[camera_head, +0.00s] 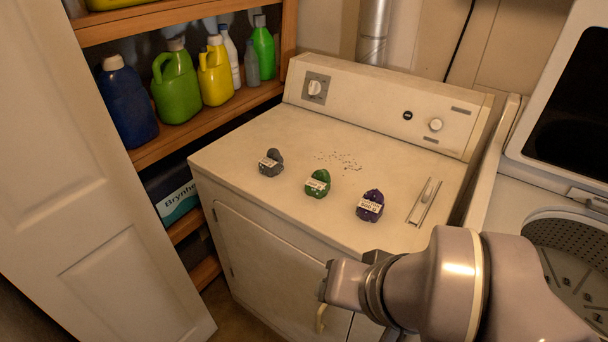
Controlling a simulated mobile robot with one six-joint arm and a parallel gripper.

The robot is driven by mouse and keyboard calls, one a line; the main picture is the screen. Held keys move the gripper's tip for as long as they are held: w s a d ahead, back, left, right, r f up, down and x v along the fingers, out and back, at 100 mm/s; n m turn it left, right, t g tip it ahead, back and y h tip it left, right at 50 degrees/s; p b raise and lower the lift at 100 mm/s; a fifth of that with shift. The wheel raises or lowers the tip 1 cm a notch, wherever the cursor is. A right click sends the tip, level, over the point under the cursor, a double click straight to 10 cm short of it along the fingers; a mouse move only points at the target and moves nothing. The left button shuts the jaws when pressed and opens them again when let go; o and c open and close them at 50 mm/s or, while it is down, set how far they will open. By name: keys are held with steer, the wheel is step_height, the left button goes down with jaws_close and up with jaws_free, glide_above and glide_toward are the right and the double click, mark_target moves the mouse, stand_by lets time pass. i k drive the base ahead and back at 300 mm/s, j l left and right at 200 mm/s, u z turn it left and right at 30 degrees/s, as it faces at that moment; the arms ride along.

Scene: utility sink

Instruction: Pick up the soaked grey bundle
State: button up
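A small dark grey bundle (273,161) with a pale label sits on the white top of the dryer (250,140), the leftmost of three. A green bundle (318,183) and a purple bundle (371,204), both with labels, sit to its right. The label writing is too small to read surely. Whether the grey bundle is wet cannot be told. My gripper (338,284) is at the lower middle, in front of the dryer and well apart from the bundles. It is seen from the side, and its finger gap does not show.
Dark specks (340,160) are scattered behind the green bundle. A small metal fixture (424,202) lies right of the purple one. The dryer's control panel (380,110) rises behind. Shelves with bottles (176,85) and a white door (85,190) stand left; an open washer (575,255) is right.

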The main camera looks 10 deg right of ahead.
mark_target(272, 165)
steer(key=i+j+u, duration=0.15)
steer(key=i+j, duration=1.1)
steer(key=i, duration=0.1)
